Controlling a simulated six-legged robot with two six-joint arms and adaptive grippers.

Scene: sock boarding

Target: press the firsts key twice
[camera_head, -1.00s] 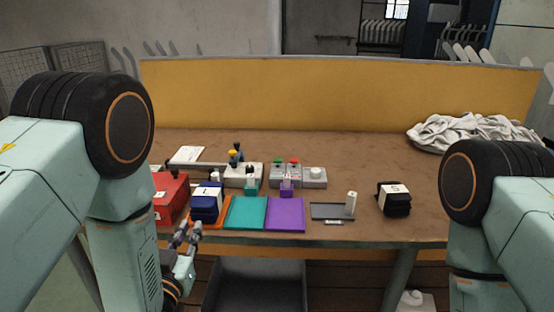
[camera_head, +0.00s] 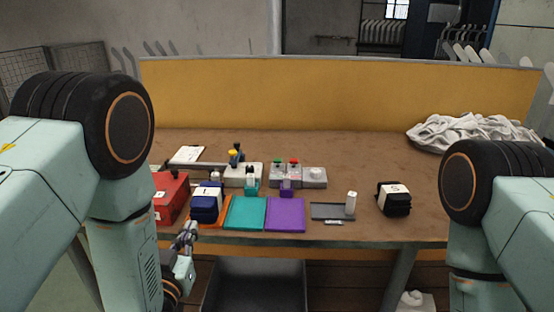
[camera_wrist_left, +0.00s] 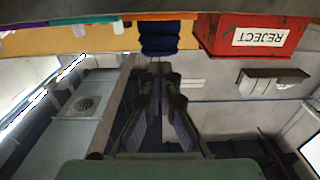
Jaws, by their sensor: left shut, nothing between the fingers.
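A control box with a green button and a red button (camera_head: 286,176) stands at the middle back of the table. Beside it on the right is a grey box with a pale round knob (camera_head: 314,177). To the left is a pale box with a yellow knob and dark knobs (camera_head: 243,174). Their labels are too small to read, so I cannot tell which is the firsts key. My left gripper (camera_head: 190,229) is shut and empty at the table's front edge, before the navy bundle and apart from the boxes. It also shows in the left wrist view (camera_wrist_left: 160,72). My right gripper is out of view.
A red box (camera_head: 171,198), marked REJECT in the wrist view (camera_wrist_left: 250,38), and a navy bundle (camera_head: 206,206) stand at front left. Teal (camera_head: 246,215) and purple (camera_head: 285,216) mats lie beside them. A black bundle (camera_head: 394,202) stands right; white cloth (camera_head: 470,133) lies at back right.

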